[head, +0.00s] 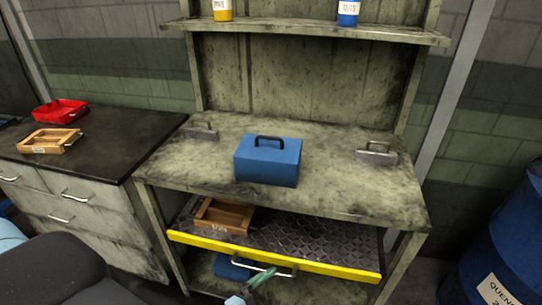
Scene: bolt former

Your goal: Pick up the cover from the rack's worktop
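The cover, a blue box shape with a black handle on top (268,160), sits upright on the middle of the rack's worktop (330,190). No gripper touches it. A dark arm link of mine comes in at the lower left. What looks like my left gripper (262,279) shows at the bottom edge, beside the pale bar handle of the yellow-fronted drawer, well below the cover. Its fingers are small and partly cut off, so I cannot tell whether they are open or shut on the bar. My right gripper is not in view.
Grey pieces with dark handles stand left (201,130) and right (376,154) of the cover. The yellow-fronted drawer (330,268) stands out below, holding a wooden tray (223,216). A shelf (300,31) hangs above; a blue drum (510,245) stands right.

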